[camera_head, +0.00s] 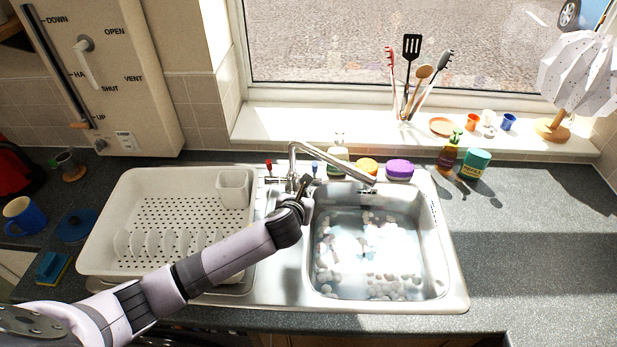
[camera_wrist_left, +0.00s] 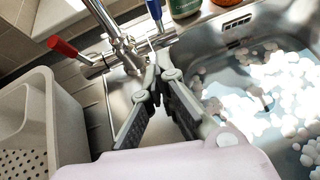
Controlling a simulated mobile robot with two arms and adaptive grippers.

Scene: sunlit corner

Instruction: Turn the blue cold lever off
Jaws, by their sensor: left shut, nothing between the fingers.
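The blue cold lever (camera_head: 315,168) stands up on the right side of the steel tap (camera_head: 292,165). It also shows at the top of the left wrist view (camera_wrist_left: 154,10), pointing upward. My left gripper (camera_head: 305,182) is shut and empty, just in front of the tap's base and slightly below the blue lever. In the left wrist view its fingertips (camera_wrist_left: 160,58) meet close beside the tap base, below the blue lever. I cannot tell whether they touch its stem. The red lever (camera_head: 268,167) is on the tap's left side. My right gripper is not in view.
The sink basin (camera_head: 440,270) right of my arm holds water and foam. A bottle and sponges (camera_head: 400,169) sit behind the basin. The spout reaches over the basin. The right counter is largely clear.

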